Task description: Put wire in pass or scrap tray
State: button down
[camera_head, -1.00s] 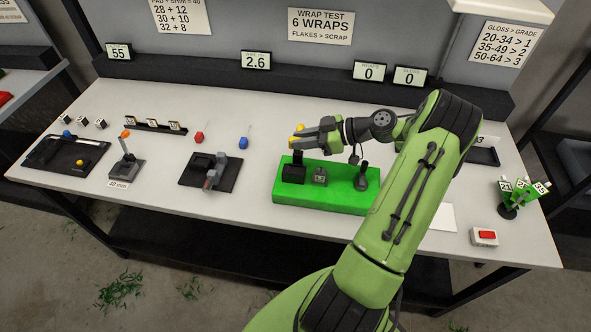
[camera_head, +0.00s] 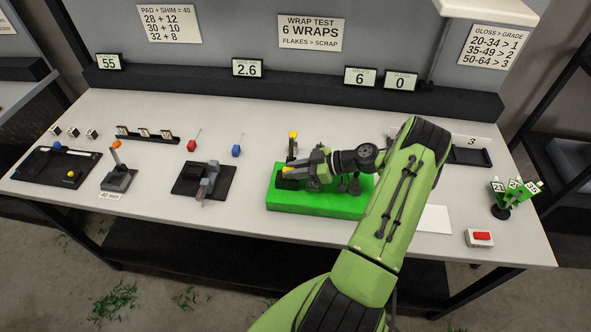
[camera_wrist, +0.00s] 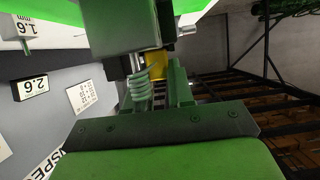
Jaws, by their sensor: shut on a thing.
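My gripper (camera_head: 290,172) is low over the left part of the green block (camera_head: 320,203). It is shut on a small yellow grip, which also shows in the wrist view (camera_wrist: 157,60). I cannot tell whether the coil is still on the fixture. A black tray (camera_head: 487,164) at the right back is partly hidden by my arm. I cannot read whether it is pass or scrap.
A dark post with a yellow top (camera_head: 293,143) stands just behind my gripper. Two displays (camera_head: 361,78) read 6 and 0. Red (camera_head: 192,146) and blue (camera_head: 236,151) pieces with thin wires stand left of the block. A red button box (camera_head: 480,238) is at front right.

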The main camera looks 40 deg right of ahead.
jog(key=shift+f, duration=0.2)
jog(key=c, duration=1)
grip_release()
jog(key=shift+r, duration=0.1)
